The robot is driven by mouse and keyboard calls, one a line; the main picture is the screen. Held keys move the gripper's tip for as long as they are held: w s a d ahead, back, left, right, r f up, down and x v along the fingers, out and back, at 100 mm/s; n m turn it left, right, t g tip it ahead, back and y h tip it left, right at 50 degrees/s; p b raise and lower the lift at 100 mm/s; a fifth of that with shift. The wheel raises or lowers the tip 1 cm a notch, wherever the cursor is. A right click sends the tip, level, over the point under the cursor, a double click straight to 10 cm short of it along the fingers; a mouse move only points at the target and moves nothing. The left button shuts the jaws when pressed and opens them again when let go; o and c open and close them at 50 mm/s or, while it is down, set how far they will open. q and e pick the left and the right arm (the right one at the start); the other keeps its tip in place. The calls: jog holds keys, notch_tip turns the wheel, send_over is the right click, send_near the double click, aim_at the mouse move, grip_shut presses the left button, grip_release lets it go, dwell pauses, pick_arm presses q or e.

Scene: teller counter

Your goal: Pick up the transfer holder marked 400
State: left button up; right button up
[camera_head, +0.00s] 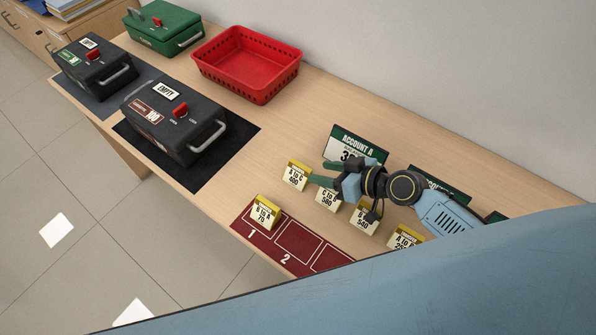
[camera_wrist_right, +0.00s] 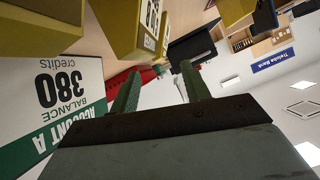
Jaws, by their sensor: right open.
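The transfer holder that appears to be marked 400 (camera_head: 296,177) is a small yellow-topped block with a white label, upright on the counter. My right gripper (camera_head: 322,168) is open and empty just to its right, its green fingers pointing toward it and apart from it. In the right wrist view the open fingers (camera_wrist_right: 161,70) have nothing between them. A yellow holder (camera_wrist_right: 150,25) shows close by there, its label too oblique to identify. My left gripper is not in view.
Holders marked 580 (camera_head: 328,199) and 540 (camera_head: 363,219) stand nearby. The Account A sign (camera_head: 345,143) stands behind the gripper. A holder marked 75 (camera_head: 265,212) sits on slot 1 of the red mat (camera_head: 297,247). A red basket (camera_head: 247,65) and dark cassettes (camera_head: 172,120) stand farther left.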

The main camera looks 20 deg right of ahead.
aim_at(306, 169)
jog(key=shift+w+a+f, duration=0.25)
jog(key=shift+w+a, duration=0.1)
jog(key=shift+w, duration=0.05)
jog(key=x, duration=0.3)
jog(key=shift+w+a+f, duration=0.4)
jog(key=shift+w+a, duration=0.05)
jog(key=shift+a, duration=0.05)
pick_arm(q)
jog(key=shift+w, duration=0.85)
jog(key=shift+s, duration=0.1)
pick_arm(e)
jog(key=shift+c, duration=1)
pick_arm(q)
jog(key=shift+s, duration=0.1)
pick_arm(e)
grip_shut()
